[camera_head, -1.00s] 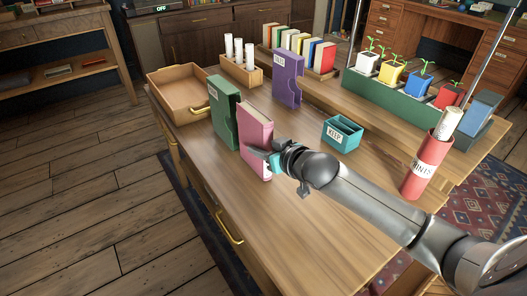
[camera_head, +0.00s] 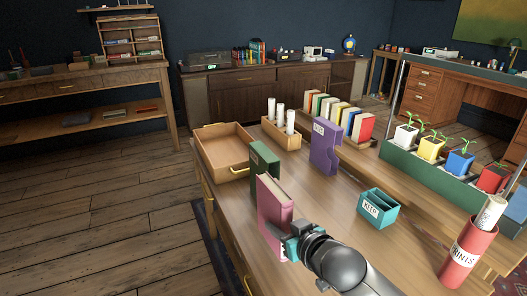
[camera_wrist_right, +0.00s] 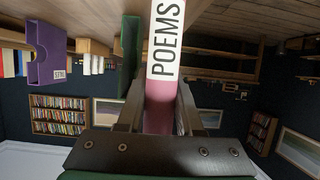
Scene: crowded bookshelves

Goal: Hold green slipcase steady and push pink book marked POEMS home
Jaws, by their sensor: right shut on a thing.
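The pink book (camera_head: 273,214) stands upright near the table's front left edge. Its white POEMS label shows in the right wrist view (camera_wrist_right: 166,42). My right gripper (camera_head: 290,246) is shut on the book's near spine side; in the wrist view its two fingers (camera_wrist_right: 160,112) lie on either side of the spine. The green slipcase (camera_head: 264,163) stands upright just beyond the book, partly hidden by it, and shows as a green strip beside the book in the wrist view (camera_wrist_right: 131,45). I cannot tell whether the book's far edge is inside the slipcase. My left gripper is out of view.
An open wooden tray (camera_head: 222,168) sits at the back left corner. A purple slipcase (camera_head: 325,148), a teal KEEP box (camera_head: 378,208) and a red PRINTS tube (camera_head: 466,256) stand to the right. A green planter (camera_head: 420,178) lines the right side. Tabletop between slipcases and KEEP box is clear.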

